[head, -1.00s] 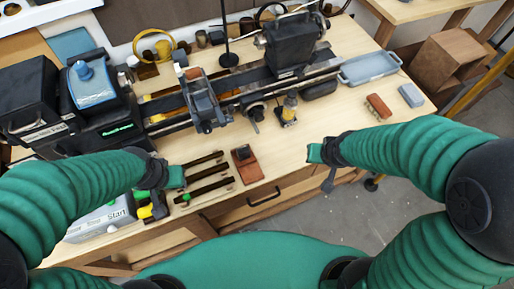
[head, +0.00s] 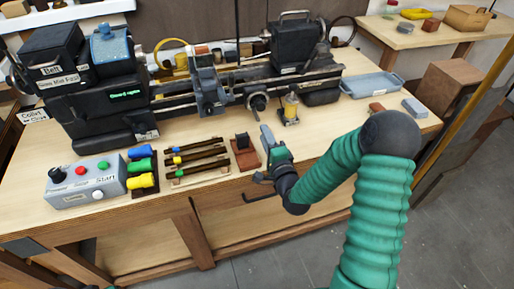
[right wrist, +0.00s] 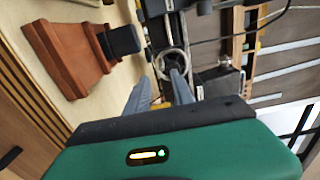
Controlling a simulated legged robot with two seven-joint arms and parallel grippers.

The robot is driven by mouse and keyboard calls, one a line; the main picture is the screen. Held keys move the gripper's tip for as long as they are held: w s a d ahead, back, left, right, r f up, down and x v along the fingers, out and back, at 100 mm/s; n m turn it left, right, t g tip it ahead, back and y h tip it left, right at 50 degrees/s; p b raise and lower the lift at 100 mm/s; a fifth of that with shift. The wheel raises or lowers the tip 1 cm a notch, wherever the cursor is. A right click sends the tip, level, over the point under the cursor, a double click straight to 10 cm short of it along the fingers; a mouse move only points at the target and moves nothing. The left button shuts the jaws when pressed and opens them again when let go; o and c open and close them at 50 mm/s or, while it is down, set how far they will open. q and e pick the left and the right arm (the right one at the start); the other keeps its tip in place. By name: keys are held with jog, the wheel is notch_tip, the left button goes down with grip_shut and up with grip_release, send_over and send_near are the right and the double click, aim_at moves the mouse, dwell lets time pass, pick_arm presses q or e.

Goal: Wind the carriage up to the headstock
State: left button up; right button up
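The lathe's carriage (head: 210,92) sits on the bed (head: 178,100), a short way right of the dark headstock (head: 105,95). A handwheel (head: 257,102) is at the front of the lathe, right of the carriage. In the right wrist view, a handwheel (right wrist: 172,62) shows beyond my fingertips. My right gripper (head: 268,145) is over the table's front part, in front of the handwheel and apart from it. Its two grey fingers (right wrist: 160,88) are spread with nothing held between them. My left gripper is out of view.
A red-brown block with a dark top (head: 244,153) stands just left of my right gripper. Tools on a rack (head: 195,160), coloured-handled items (head: 142,170) and a control box (head: 85,182) lie farther left. An oil bottle (head: 290,108) stands right of the handwheel. A grey tray (head: 372,84) is at right.

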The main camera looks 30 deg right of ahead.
jog(key=shift+w+d+f, duration=0.1)
jog(key=shift+w+d, duration=0.25)
jog(key=shift+w, duration=0.3)
jog(key=shift+w+d+f, duration=0.1)
jog(key=shift+w+d, duration=0.2)
jog(key=shift+w, duration=0.3)
jog(key=w, duration=0.2)
jog(key=shift+w+r, duration=0.25)
jog(key=shift+w, duration=0.15)
jog(key=shift+w+d, duration=0.1)
jog(key=shift+w, duration=0.55)
jog(key=shift+d, duration=0.3)
jog(key=shift+c, duration=0.7)
grip_shut()
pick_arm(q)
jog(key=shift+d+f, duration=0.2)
pick_arm(e)
jog(key=shift+a, duration=0.2)
pick_arm(q)
jog(key=shift+b, duration=0.3)
pick_arm(e)
jog(key=shift+f, duration=0.1)
